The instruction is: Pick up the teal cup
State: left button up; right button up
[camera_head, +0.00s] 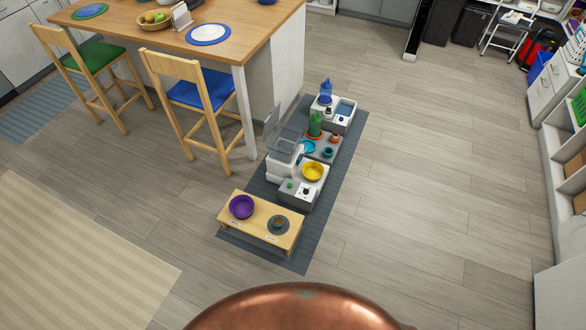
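A yellow bowl (313,171) is nearer to me, on the adjacent unit. Neither of my grippers is in the view.
The row stands on a dark grey mat (345,163). A low wooden stand (252,240) with a purple bowl (242,206) is at its near end. Chairs and a table (262,30) are to the left. The floor (440,170) to the right is clear.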

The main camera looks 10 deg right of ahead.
aim_at(277, 221)
jog(key=z, duration=2.4)
jog(key=i, duration=2.75)
jog(key=u, duration=3.25)
jog(key=i, duration=0.45)
jog(key=u, duration=0.1)
